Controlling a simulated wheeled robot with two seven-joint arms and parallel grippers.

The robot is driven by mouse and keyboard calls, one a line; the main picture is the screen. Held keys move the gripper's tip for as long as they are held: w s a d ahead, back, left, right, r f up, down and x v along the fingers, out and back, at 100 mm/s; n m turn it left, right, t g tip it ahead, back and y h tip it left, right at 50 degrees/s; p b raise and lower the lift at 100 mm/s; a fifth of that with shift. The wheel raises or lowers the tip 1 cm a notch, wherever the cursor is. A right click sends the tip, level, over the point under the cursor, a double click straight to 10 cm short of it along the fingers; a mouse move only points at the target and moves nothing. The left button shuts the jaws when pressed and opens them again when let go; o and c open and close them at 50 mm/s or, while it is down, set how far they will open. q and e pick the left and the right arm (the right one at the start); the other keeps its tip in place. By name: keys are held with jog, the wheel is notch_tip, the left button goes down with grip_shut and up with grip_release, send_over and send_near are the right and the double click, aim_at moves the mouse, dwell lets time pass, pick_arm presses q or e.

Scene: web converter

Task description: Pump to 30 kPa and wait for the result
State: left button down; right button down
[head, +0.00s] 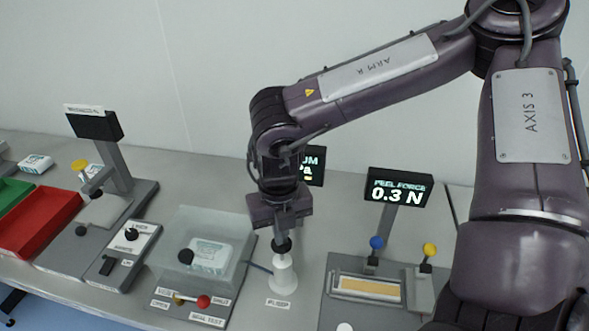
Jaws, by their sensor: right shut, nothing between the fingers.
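The white pump (283,274) stands on the bench with a black knob (281,245) on top. My right gripper (281,232) points down directly over the knob, shut with nothing between its fingers. Its tips are at or just above the knob; I cannot tell whether they touch. The vacuum display (314,166) behind is mostly hidden by my right arm; only "UM" and "PA" show, so its number cannot be read. A clear chamber (236,228) left of the pump holds a white pack (211,256). My left gripper is not in view.
A red knob (203,301) sits at the chamber's front, by the seal test label. Right is a peel station with a display (399,189) reading 0.3 N and blue and yellow knobs. Left are a switch box (127,250), a press (112,170), and red and green trays.

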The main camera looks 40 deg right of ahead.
jog(key=shift+f+b, duration=0.75)
jog(key=shift+f, duration=0.2)
jog(key=shift+r, duration=0.1)
jog(key=shift+r+p, duration=1.35)
jog(key=shift+r, duration=1.05)
jog(key=shift+f, duration=0.1)
notch_tip(320, 180, down, 5)
jog(key=b, duration=0.5)
jog(key=shift+r+p, duration=1.35)
jog(key=shift+r, duration=1.25)
